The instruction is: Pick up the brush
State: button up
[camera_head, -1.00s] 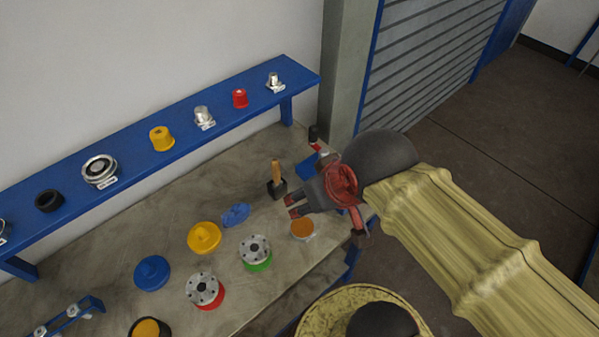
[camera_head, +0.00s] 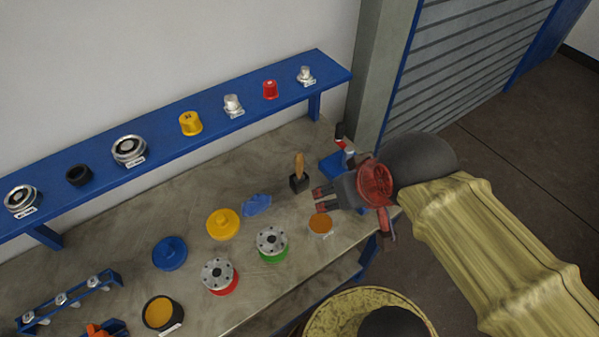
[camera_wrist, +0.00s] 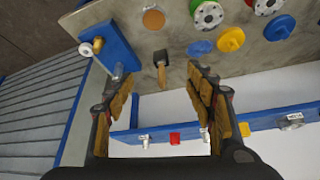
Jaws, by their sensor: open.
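The brush (camera_head: 299,174) stands upright on the bench, with a wooden handle on top and a dark block-like lower end. My gripper (camera_head: 319,199) is just to the right and front of it in the head view, apart from it, with its fingers pointing left. In the wrist view the brush (camera_wrist: 161,70) shows beyond the gap between the open fingers of my gripper (camera_wrist: 163,88). Nothing is held between the fingers.
A blue wall shelf (camera_head: 160,147) with several fittings runs behind the bench. An orange-topped disc (camera_head: 320,223) lies close in front of my gripper. A blue block (camera_wrist: 110,47) with a metal fitting is near the brush. A blue piece (camera_head: 257,204) lies left of it.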

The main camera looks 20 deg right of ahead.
jog(key=shift+r+p, duration=0.4)
jog(key=shift+r, duration=0.05)
jog(key=shift+c, duration=0.7)
jog(key=shift+r+p, duration=0.15)
jog(key=shift+p, duration=0.55)
jog(key=shift+c, duration=0.5)
jog(key=shift+w+g+p, duration=0.25)
jog(key=shift+g+p, duration=0.45)
jog(key=shift+p, duration=0.2)
jog(key=shift+c, duration=0.2)
jog(key=m+g+p, duration=0.5)
jog(key=m+p, duration=0.1)
jog(key=p, duration=1.1)
send_over(299, 167)
notch_tip(299, 167, down, 18)
jog(key=shift+d+r, duration=0.15)
jog(key=shift+w+r+m+t, duration=0.1)
jog(key=shift+w+m+t, duration=0.25)
jog(key=shift+m, duration=0.35)
jog(key=shift+w+d+f+p, duration=0.1)
jog(key=shift+f+p, duration=0.2)
jog(key=shift+f, duration=1)
jog(key=shift+w+a+f+p, duration=0.1)
jog(key=shift+f+p, duration=0.15)
jog(key=shift+f, duration=1)
jog(key=shift+w+d+f+p, duration=0.1)
jog(key=shift+f+p, duration=0.2)
jog(key=shift+f, duration=1)
jog(key=shift+c, duration=0.2)
